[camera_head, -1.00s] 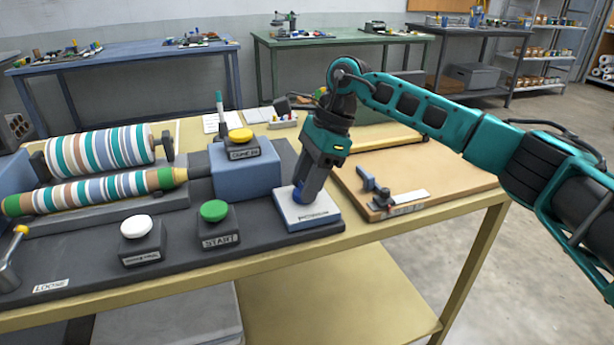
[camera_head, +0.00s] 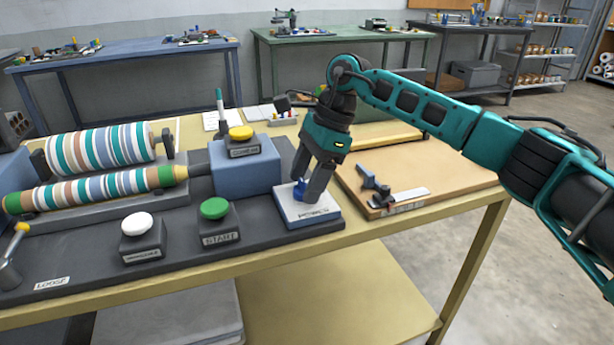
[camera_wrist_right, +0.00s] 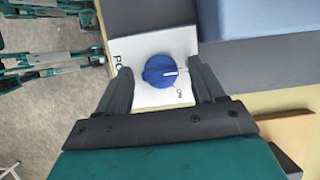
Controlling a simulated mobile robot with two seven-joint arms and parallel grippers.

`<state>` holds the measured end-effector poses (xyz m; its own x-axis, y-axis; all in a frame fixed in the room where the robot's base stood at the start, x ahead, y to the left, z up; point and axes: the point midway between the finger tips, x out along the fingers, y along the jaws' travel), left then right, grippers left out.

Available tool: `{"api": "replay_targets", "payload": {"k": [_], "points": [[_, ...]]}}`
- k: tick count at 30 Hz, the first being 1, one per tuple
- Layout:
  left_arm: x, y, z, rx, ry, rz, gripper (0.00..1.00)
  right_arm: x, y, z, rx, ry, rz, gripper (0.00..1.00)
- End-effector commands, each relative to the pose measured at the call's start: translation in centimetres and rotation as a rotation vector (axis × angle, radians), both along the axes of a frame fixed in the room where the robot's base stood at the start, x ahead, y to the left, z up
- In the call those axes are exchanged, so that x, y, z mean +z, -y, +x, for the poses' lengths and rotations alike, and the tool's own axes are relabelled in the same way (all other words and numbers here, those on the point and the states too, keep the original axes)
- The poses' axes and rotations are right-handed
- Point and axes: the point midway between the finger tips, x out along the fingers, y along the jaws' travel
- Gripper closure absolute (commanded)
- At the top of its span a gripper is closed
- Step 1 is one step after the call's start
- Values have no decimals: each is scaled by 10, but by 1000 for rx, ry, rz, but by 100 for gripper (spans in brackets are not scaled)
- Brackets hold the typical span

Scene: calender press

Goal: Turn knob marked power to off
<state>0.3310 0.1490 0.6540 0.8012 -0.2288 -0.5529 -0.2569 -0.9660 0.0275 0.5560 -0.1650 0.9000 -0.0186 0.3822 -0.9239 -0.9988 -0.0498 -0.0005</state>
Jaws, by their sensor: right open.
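The power knob (camera_head: 300,190) is a small blue dial on a white-topped switch box (camera_head: 312,212) at the right end of the black machine base. In the right wrist view the blue knob (camera_wrist_right: 160,72) has a white pointer line on it, aimed at the right of the picture, with small lettering beside it. My right gripper (camera_head: 309,188) is over the box, pointing down. Its jaws are open, with one finger on each side of the knob and gaps between. In the head view the fingers partly cover the knob. My left gripper is out of view.
A green START button (camera_head: 214,208) and a white button (camera_head: 137,224) stand left of the switch box. A yellow button (camera_head: 241,133) tops a blue housing (camera_head: 248,170) behind. A wooden board (camera_head: 420,180) with a clamp lies to the right. Striped rollers (camera_head: 100,148) are at left.

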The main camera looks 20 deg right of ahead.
Motion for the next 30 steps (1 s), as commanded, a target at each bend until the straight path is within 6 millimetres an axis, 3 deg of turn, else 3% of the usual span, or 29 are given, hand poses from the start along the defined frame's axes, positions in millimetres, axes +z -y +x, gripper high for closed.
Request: {"api": "replay_targets", "payload": {"k": [5, 18, 24, 30], "points": [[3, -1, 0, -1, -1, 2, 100, 16, 6, 1, -2, 1, 0, 31], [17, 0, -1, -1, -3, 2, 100, 100, 41, 2, -2, 2, 1, 31], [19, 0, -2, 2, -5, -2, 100, 117, 48, 2, -1, 0, 1, 31], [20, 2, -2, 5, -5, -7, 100, 120, 50, 2, 0, 0, 1, 31]]}}
